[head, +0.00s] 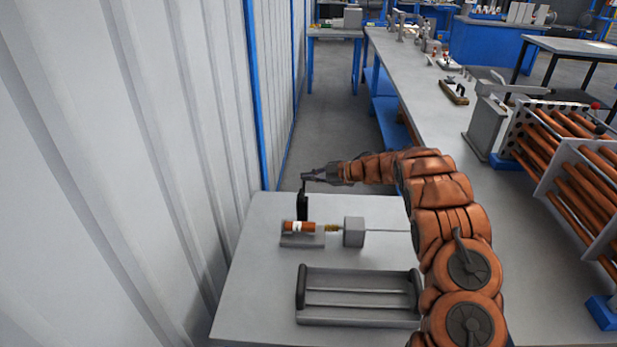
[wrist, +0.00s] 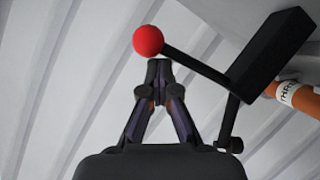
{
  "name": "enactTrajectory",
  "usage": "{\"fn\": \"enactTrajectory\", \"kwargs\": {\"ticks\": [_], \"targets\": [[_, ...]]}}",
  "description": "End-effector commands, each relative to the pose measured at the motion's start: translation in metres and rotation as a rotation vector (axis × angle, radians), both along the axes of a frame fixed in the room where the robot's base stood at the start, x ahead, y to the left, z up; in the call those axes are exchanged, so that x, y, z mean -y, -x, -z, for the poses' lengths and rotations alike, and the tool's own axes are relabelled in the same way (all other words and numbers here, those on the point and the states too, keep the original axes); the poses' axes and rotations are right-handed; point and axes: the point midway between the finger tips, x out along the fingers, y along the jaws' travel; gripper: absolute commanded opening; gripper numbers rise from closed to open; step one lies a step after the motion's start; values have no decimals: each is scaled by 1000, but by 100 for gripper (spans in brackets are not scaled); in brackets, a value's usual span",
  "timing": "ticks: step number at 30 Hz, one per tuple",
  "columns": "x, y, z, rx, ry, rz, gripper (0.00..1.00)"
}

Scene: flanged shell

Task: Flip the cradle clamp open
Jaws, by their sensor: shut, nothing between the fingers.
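The cradle clamp is a black block (head: 302,207) standing upright at the cradle (head: 302,241) on the table in the head view. In the wrist view its black block (wrist: 275,60) carries a thin black lever ending in a red ball knob (wrist: 148,40). An orange cylinder with a white lettered band (head: 300,227) lies in the cradle; its end (wrist: 295,98) shows in the wrist view beside the clamp. My gripper (head: 307,177) is above the clamp. In the wrist view the shut, empty fingertips (wrist: 158,68) are just below the knob; whether they touch it is unclear.
A grey block (head: 353,232) with a brass fitting (head: 333,228) and rod stands right of the cradle. A grey tray with dark handles (head: 358,318) lies in front. A ribbed wall (head: 130,150) is close on the left. A long bench (head: 420,85) runs along the right.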

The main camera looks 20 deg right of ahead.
Motion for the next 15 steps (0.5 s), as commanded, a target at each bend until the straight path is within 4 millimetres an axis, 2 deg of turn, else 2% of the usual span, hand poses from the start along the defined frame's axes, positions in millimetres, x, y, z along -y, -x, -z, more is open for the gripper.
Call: {"fn": "enactTrajectory", "kwargs": {"ticks": [1, 5, 8, 12, 15], "targets": [[2, 0, 4, -5, 4, 6, 0], [0, 1, -3, -4, 4, 4, 0], [-4, 1, -16, -2, 4, 1, 0], [-13, 1, -45, 4, 6, -5, 0], [5, 9, -46, 4, 4, 0, 0]]}}
